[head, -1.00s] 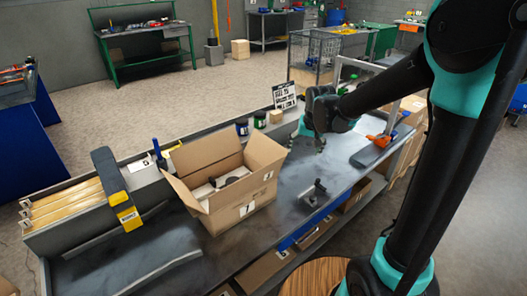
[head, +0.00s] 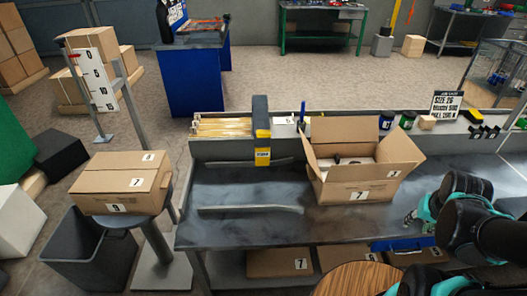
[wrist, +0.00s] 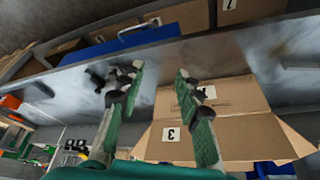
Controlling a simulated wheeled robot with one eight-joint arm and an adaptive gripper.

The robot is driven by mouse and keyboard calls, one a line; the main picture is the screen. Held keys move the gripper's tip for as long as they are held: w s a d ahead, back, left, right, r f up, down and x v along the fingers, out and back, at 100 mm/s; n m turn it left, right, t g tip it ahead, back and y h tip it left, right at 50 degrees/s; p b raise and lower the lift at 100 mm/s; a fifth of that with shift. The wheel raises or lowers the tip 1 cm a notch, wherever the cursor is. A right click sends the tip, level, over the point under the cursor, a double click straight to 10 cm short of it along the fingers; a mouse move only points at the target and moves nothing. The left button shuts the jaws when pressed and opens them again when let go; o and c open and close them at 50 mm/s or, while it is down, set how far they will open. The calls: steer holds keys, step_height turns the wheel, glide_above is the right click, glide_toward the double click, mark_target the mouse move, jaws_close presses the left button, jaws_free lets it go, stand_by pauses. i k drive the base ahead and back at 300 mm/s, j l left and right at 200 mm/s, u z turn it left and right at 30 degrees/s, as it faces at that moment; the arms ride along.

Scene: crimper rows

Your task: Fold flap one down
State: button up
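An open cardboard box (head: 345,188) stands on the bench with its flaps up and spread outward. Its front wall carries a 7, and dark contents show inside. A right-hand flap (head: 394,160) leans outward on my gripper's side. In the wrist view the box (wrist: 245,98) lies just beyond the fingers, and a flap marked 3 (wrist: 192,138) shows partly behind the right finger. No flap is clearly marked one. My gripper (wrist: 160,72) has its two green fingers apart with nothing between them. In the head view my gripper (head: 411,218) is beside the box's lower right.
A closed box (head: 122,183) sits on a stand at left, above a grey bin (head: 85,262). A yellow-and-black tool (head: 262,135) stands left of the open box. A dark fixture (wrist: 98,78) lies near my left finger.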

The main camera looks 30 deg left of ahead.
mark_target(312, 162)
steer(key=k+l+u, duration=0.1)
steer(key=u, duration=0.9)
steer(key=i+j, duration=0.1)
steer(key=i, duration=0.2)
